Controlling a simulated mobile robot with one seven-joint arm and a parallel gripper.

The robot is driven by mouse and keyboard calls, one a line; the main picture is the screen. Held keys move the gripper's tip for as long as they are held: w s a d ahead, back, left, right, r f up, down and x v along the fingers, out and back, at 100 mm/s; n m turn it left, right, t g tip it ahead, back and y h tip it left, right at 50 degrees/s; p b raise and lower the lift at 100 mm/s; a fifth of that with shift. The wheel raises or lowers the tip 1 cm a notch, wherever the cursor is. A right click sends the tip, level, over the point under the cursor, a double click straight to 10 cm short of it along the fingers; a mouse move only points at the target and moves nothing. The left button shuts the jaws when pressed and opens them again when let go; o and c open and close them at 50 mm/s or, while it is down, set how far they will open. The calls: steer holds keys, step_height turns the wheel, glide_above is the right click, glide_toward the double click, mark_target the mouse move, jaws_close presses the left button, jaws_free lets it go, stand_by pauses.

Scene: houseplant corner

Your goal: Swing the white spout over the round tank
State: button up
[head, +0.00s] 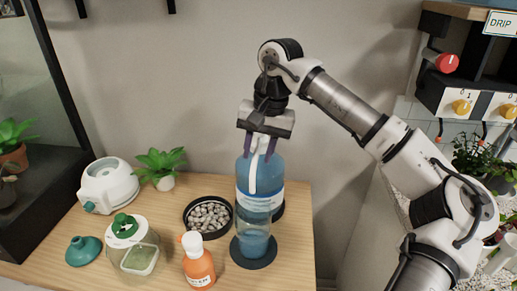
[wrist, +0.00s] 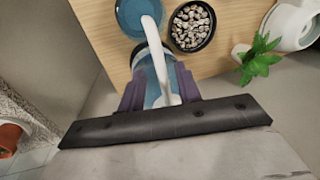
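The white spout (head: 253,178) is a thin curved tube in front of the tall blue container, and it also shows in the wrist view (wrist: 153,45). A round blue tank (head: 253,246) stands on a black disc in front; its round shape shows at the top of the wrist view (wrist: 130,14). There the spout's tip overlaps the tank, right of its middle. My gripper (head: 259,152) points down above the rear container. Its purple fingers stand apart on either side of the spout's upper end (wrist: 160,85). I cannot tell whether either finger touches it.
A black dish of pebbles (head: 186,222) stands left of the tank. The table's right edge is close.

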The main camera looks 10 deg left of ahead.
step_height(320, 180, up, 14)
steer(key=d, duration=0.2)
steer(key=shift+w+d+f+b, duration=0.15)
steer(key=shift+d+f+b, duration=0.05)
steer(key=shift+d+b, duration=0.15)
steer(key=shift+f, duration=0.1)
